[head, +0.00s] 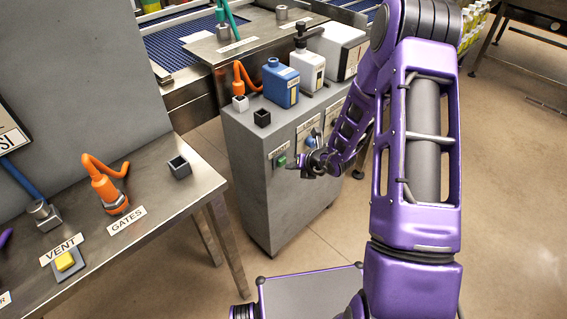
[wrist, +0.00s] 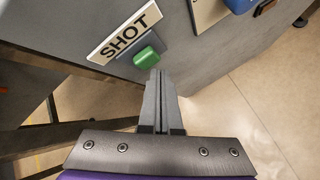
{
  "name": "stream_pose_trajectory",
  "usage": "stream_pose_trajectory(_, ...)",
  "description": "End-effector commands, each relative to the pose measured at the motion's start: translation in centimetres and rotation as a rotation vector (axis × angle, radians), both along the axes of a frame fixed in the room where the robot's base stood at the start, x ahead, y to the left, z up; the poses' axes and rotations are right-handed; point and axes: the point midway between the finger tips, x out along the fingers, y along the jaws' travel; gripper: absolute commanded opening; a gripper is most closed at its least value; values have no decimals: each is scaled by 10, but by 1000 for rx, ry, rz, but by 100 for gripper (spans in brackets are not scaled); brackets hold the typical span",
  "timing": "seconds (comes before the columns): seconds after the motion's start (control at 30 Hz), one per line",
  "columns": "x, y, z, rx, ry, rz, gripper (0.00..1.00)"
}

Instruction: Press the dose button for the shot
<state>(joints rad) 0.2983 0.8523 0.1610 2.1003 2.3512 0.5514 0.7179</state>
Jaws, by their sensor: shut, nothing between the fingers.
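The green button (wrist: 148,57) sits on the front of the grey cabinet (wrist: 195,62), just below the white SHOT label (wrist: 125,33). In the head view the green button (head: 281,161) shows at the cabinet's left side. My gripper (wrist: 160,74) is shut and empty, its fingertips close to the lower right of the button. I cannot tell whether they touch it. In the head view my gripper (head: 292,171) is low in front of the cabinet, just right of the button.
A blue knob (head: 312,140) is on the cabinet front, right of the button. A blue bottle (head: 281,84) and a white pump bottle (head: 308,70) stand on top. A steel table (head: 150,185) with a yellow VENT button (head: 65,261) is at left. Floor is clear at right.

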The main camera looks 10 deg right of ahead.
Motion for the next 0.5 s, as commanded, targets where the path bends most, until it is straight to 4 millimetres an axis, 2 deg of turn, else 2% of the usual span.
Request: stream_pose_trajectory(0.5,-10,-8,0,0,1,-3,0)
